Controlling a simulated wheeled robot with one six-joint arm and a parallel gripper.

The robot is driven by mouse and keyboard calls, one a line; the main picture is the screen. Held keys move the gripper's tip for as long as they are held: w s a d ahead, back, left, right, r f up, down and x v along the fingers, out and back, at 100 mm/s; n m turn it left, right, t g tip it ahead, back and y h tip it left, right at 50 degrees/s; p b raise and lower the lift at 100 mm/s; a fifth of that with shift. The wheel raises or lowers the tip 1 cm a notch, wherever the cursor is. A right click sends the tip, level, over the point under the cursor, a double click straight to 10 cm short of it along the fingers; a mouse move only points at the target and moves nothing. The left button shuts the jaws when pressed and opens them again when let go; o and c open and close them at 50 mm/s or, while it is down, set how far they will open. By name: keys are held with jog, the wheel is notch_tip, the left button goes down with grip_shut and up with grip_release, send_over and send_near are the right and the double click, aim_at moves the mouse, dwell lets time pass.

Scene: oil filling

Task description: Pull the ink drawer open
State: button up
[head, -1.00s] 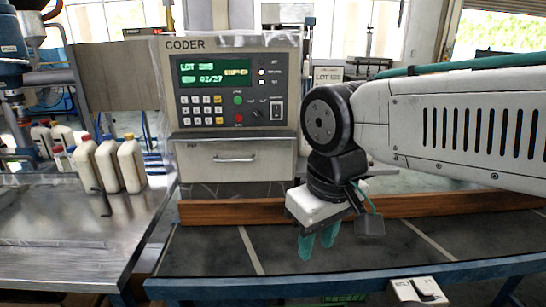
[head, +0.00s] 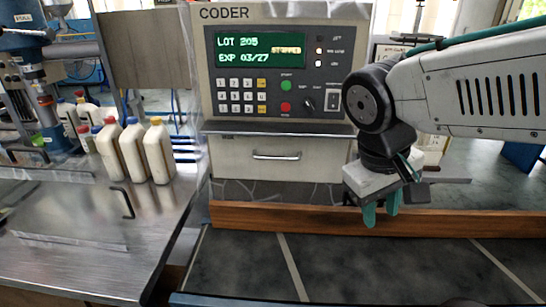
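The ink drawer (head: 240,168) is the cream front panel under the coder machine (head: 208,60). It looks shut, flush below the machine's ledge. Its silver bar handle (head: 277,156) runs level across the upper middle. My gripper (head: 382,212) hangs to the right of the drawer and lower than the handle, fingers pointing down. Its two teal fingers show a narrow gap between them with nothing in it. It is apart from the handle.
A wooden rail (head: 300,219) runs across in front of the drawer. A dark belt (head: 370,265) lies nearer. Several white bottles (head: 159,153) with coloured caps stand on the metal table (head: 70,260) at left.

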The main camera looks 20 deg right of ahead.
jog(key=w+f+n+t+h, duration=0.15)
jog(key=w+h, duration=0.25)
jog(key=w, duration=0.5)
jog(key=w+f+n+t+h, duration=0.1)
jog(key=w+n+h, duration=0.1)
jog(key=w+h, duration=0.45)
jog(key=w+a+f+n+t+y, duration=0.1)
jog(key=w+a+f+n+t, duration=0.25)
jog(key=w+a, duration=0.3)
jog(key=w+a+f+n+t+y, duration=0.1)
jog(key=w+a+f+n+t, duration=0.2)
jog(key=w+a+t, duration=0.35)
jog(key=w+d+f+g, duration=0.1)
jog(key=w+d, duration=0.5)
jog(key=w, duration=0.1)
jog(key=shift+d+f, duration=0.15)
jog(key=shift+d, duration=0.1)
jog(key=shift+g, duration=0.25)
grip_shut()
